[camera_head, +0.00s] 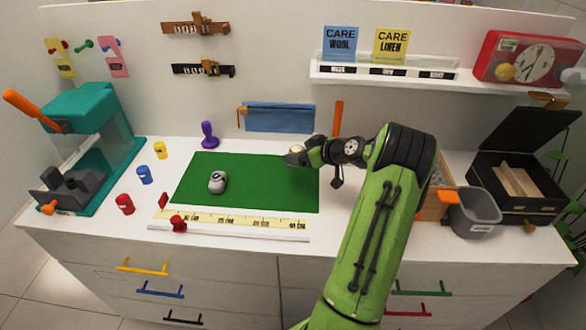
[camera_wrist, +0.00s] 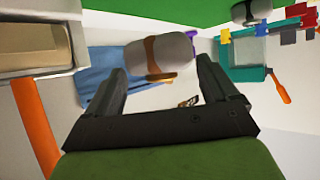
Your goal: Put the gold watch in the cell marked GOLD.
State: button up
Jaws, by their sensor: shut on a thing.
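My gripper (camera_head: 294,156) is above the right back part of the green mat (camera_head: 250,200). It is shut on a grey cushion with a brown strap around it, which appears to carry the watch; the cushion (camera_wrist: 174,53) sits between the fingers (camera_wrist: 160,74) in the wrist view. A small pale gold spot shows at my gripper's tip in the head view. A second grey cushion with a dark band (camera_head: 217,182) lies on the mat to the left. An open black box (camera_head: 530,150) with pale compartments stands at the right. I cannot read a GOLD mark.
A grey bin (camera_head: 474,214) and a wooden box (camera_head: 432,205) stand between my arm and the black box. A ruler (camera_head: 235,220) lies along the front. A purple stamp (camera_head: 209,135), a blue cloth (camera_head: 279,118) and a teal press (camera_head: 85,125) are behind and left. A shelf (camera_head: 385,78) overhangs behind.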

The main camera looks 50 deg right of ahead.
notch_tip(320, 180, down, 7)
jog(key=shift+b, duration=0.4)
jog(key=shift+f, duration=0.1)
